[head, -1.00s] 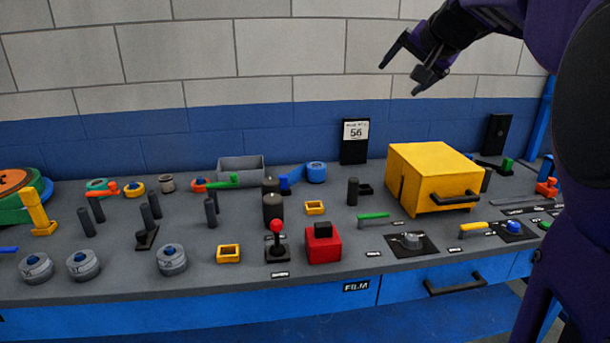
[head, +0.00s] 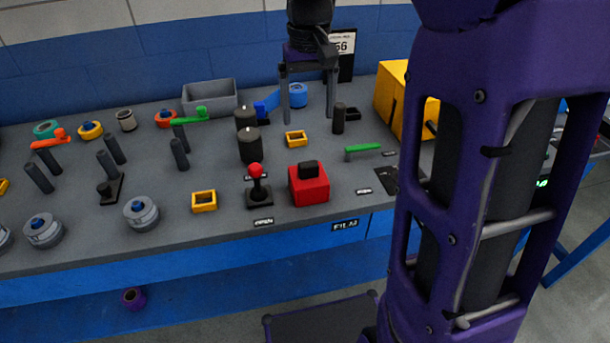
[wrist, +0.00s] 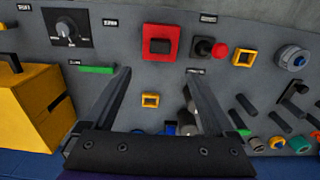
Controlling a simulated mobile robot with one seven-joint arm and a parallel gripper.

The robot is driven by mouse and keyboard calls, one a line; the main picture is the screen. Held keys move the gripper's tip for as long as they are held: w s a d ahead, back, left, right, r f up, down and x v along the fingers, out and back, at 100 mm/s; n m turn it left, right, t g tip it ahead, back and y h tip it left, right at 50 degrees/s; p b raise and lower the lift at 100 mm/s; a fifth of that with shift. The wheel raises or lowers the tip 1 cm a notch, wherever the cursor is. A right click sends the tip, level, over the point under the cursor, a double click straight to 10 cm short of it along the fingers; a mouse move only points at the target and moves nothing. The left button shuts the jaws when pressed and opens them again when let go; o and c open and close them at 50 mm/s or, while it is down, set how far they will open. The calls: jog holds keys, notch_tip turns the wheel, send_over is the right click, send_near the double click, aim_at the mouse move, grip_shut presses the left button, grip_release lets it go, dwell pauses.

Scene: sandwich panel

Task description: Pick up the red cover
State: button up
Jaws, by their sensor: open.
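The red cover (head: 309,187) is a small red box with a black block (head: 308,168) on top, near the front edge of the panel. It also shows in the wrist view (wrist: 149,42) at the top middle, seen from above. My gripper (head: 308,117) is open and empty, its two dark fingers pointing down above the panel, behind the cover in the head view. In the wrist view the fingers (wrist: 158,80) are spread wide, and the cover lies beyond their tips. The fingers do not touch it.
A red-knobbed joystick (head: 258,188) stands left of the cover, with a yellow square frame (head: 204,201) farther left. Another yellow frame (head: 296,139) and black cylinders (head: 250,146) lie behind. A green lever (head: 363,149) and a yellow box (head: 392,97) are to the right.

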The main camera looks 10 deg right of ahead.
jog(key=b, duration=0.2)
send_over(308, 164)
jog(key=f, duration=0.9)
jog(key=shift+w, duration=0.25)
jog(key=f, duration=0.4)
jog(key=shift+s+b, duration=0.3)
jog(key=shift+b, duration=0.05)
jog(key=shift+f, duration=0.6)
grip_shut()
